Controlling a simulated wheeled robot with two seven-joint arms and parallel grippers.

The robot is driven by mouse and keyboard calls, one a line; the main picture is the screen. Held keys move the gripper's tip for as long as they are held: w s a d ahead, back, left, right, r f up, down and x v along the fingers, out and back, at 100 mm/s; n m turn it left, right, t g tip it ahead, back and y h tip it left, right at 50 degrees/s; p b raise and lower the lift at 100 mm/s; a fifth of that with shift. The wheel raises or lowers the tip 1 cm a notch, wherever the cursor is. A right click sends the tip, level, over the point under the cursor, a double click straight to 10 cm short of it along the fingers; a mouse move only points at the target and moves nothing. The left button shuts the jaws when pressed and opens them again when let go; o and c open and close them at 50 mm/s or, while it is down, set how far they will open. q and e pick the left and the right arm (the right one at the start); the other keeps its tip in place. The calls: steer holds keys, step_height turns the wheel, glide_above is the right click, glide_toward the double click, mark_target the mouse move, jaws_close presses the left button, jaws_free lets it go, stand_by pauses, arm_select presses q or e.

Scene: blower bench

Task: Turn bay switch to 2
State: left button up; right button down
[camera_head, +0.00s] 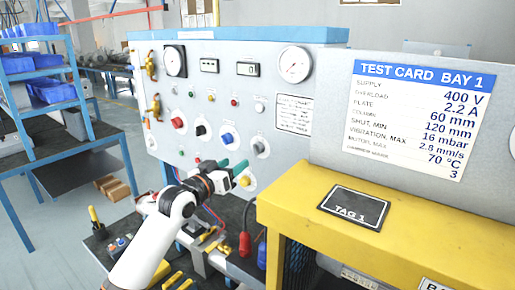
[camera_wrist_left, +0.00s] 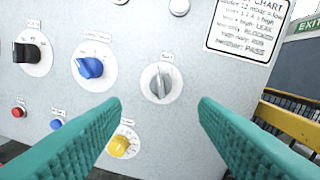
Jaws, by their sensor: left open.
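The grey rotary knob, which I take to be the bay switch, is on the panel in the head view (camera_head: 259,148). In the left wrist view the knob (camera_wrist_left: 161,83) sits on a round white dial, its ridge close to upright; the small label above is too blurred to read surely. My left gripper (camera_head: 232,166) is open, its green fingers pointing at the panel just below and left of the knob in the head view. In the left wrist view the gripper (camera_wrist_left: 158,103) has its fingers on either side below the knob, apart from it and holding nothing. My right gripper is not in view.
A blue knob (camera_wrist_left: 90,67), a black knob (camera_wrist_left: 28,52) and a yellow knob (camera_wrist_left: 122,146) are close by on the panel. A yellow bench frame (camera_head: 330,215) with a test card (camera_head: 420,112) stands at the right. Blue shelving (camera_head: 55,85) is at the left.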

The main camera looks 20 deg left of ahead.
mark_target(254, 150)
arm_select(q)
steer(key=p+x, duration=0.2)
steer(key=x, duration=0.7)
steer(key=shift+w+d+p, duration=0.1)
steer(key=shift+w+p, duration=0.05)
steer(key=shift+p, duration=0.2)
steer(key=shift+w, duration=0.2)
steer(key=shift+w+d, duration=0.15)
steer(key=shift+w, duration=0.3)
steer(key=c, duration=1)
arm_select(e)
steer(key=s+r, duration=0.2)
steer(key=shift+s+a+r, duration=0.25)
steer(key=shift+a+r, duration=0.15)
